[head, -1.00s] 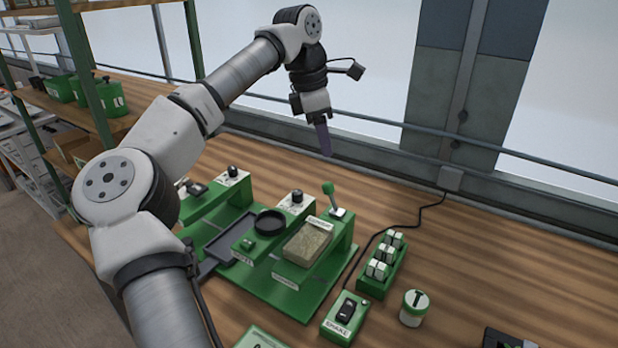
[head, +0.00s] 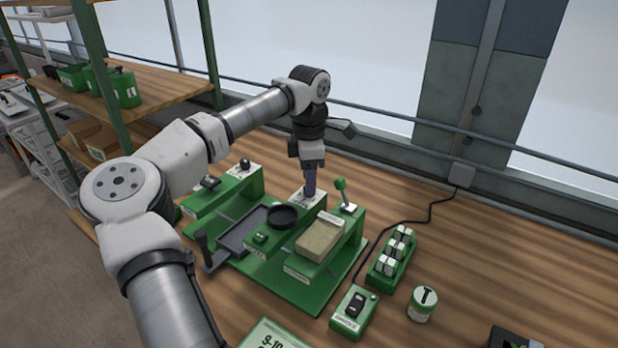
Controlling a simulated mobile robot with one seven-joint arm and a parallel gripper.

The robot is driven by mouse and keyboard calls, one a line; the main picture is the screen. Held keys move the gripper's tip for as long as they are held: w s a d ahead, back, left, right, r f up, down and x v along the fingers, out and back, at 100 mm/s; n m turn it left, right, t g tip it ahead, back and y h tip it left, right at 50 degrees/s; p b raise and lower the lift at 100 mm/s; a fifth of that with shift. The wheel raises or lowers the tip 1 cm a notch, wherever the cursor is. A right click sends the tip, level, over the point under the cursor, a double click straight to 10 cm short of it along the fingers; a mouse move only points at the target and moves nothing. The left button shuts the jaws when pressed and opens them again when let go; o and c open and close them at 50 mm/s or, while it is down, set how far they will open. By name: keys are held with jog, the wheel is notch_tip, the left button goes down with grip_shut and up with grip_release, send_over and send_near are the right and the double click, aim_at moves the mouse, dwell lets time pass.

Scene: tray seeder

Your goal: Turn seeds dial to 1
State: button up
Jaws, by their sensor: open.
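A green tray seeder (head: 290,298) stands on the wooden bench. A white dial plate (head: 299,200) tops its middle block; in the earlier frame a black knob shows there. My gripper (head: 310,193) points straight down over this plate and hides the knob; it is open, and I cannot tell whether its fingers touch or surround the knob. A second black knob (head: 245,163) sits on a white plate on the left block. The lettering on both plates is too small to read, so I cannot tell which one is the seeds dial.
A green-knobbed lever (head: 341,185) stands right of my gripper. The seeder also holds a black round dish (head: 283,216) and a tan block (head: 319,238). A SHAKE switch box (head: 353,311), a green rack (head: 391,258) and a jar (head: 422,304) stand to the right.

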jog(key=shift+f, duration=0.75)
jog(key=c, duration=1)
